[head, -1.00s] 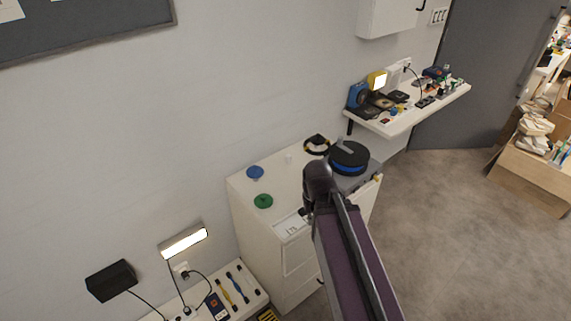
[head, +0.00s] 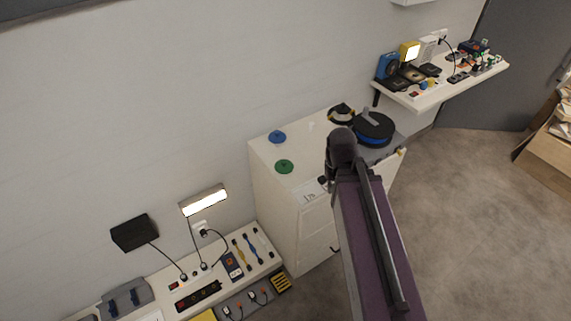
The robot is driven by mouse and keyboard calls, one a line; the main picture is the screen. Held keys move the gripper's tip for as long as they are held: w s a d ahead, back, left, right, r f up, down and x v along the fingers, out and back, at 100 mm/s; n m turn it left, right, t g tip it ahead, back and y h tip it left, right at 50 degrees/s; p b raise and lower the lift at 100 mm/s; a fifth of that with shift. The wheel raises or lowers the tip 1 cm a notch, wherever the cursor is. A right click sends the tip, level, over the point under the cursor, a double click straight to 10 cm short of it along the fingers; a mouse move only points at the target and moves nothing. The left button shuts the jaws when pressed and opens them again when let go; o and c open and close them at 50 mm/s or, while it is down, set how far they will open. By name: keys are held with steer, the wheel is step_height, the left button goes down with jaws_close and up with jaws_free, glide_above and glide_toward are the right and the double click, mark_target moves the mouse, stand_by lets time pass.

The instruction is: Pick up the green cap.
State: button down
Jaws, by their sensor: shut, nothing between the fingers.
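The green cap (head: 284,167) lies on the white top of the drawer cabinet (head: 275,149), near its left front edge. It is round and flat with a small raised middle. A similar blue cap (head: 277,137) lies behind it. My arm reaches up from the bottom of the view to a dark joint right of the green cap. Only a small dark part of my gripper (head: 323,181) shows beside that joint, over the cabinet's front edge. It is shut, empty and apart from the green cap. The rest of it is hidden behind my arm.
A black and blue spool (head: 373,129) and a black and yellow ring (head: 341,113) are at the right of the cabinet top. A white label (head: 308,191) is at its front. A low bench (head: 265,262) stands left, a cluttered wall shelf (head: 440,95) right.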

stand_by(0.3)
steer(key=c, duration=0.9)
jaws_free()
steer(key=shift+w, duration=0.15)
steer(key=o, duration=0.6)
steer(key=shift+w+a, duration=0.25)
steer(key=shift+w, duration=0.35)
steer(key=shift+w+a, duration=0.2)
steer(key=shift+w, duration=0.4)
steer(key=shift+c, duration=0.2)
steer(key=n+t, duration=0.1)
steer(key=n, duration=0.3)
glide_above(284, 161)
steer(key=s, duration=0.1)
steer(key=shift+s+d+r+p, duration=0.2)
steer(key=shift+d+r+p, duration=0.1)
steer(key=shift+r+p, duration=0.15)
steer(key=shift+f, duration=0.1)
steer(key=f+b, duration=0.2)
steer(key=b, duration=0.1)
steer(key=f+b, duration=0.2)
steer(key=f, duration=0.1)
steer(key=w+f+b, duration=0.1)
steer(key=f+b, duration=0.2)
steer(key=shift+a+f+b, duration=0.15)
steer(key=shift+f+b, duration=0.05)
steer(key=shift+b, duration=0.15)
